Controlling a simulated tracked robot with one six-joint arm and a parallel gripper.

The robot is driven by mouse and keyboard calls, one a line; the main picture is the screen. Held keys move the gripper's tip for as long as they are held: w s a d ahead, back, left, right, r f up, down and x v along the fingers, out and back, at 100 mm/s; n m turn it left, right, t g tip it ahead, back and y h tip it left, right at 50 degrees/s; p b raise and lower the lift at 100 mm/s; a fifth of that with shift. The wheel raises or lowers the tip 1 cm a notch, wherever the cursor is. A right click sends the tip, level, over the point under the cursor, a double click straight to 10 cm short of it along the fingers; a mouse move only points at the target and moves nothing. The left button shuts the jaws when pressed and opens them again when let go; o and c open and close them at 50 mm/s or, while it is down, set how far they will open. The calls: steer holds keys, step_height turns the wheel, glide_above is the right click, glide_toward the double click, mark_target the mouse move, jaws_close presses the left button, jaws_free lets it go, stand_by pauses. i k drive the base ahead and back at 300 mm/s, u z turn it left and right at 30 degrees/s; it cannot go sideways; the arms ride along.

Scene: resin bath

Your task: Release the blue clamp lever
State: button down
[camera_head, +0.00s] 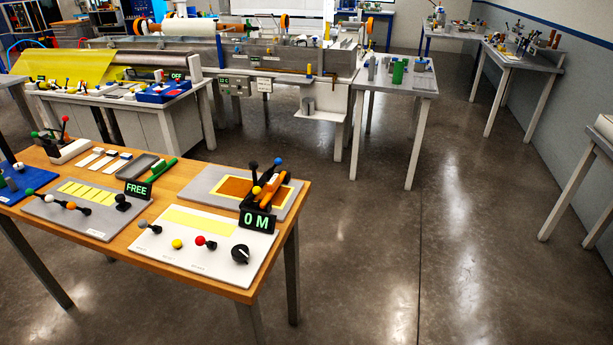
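A lever with a blue knob (279,161) stands up from a dark clamp-like device with orange parts (267,190), at the right end of the near wooden table. A black-knobbed lever (254,168) stands just left of it, and a yellow knob (256,190) sits lower down. The device rests on a grey plate with an orange and yellow patch (228,187). No label on the blue-knobbed lever is readable, so I cannot tell for sure that it is the clamp lever. My gripper is not in view.
The wooden table (135,232) carries control panels, a "FREE" sign (137,190) and an "0 M" sign (258,221). Behind stand a white bench (170,122) and a long grey bath machine (290,58). A side table (420,85) stands right of these.

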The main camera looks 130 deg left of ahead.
mark_target(278, 161)
steer(key=z, duration=0.25)
steer(key=i, duration=0.2)
steer(key=u, duration=5.15)
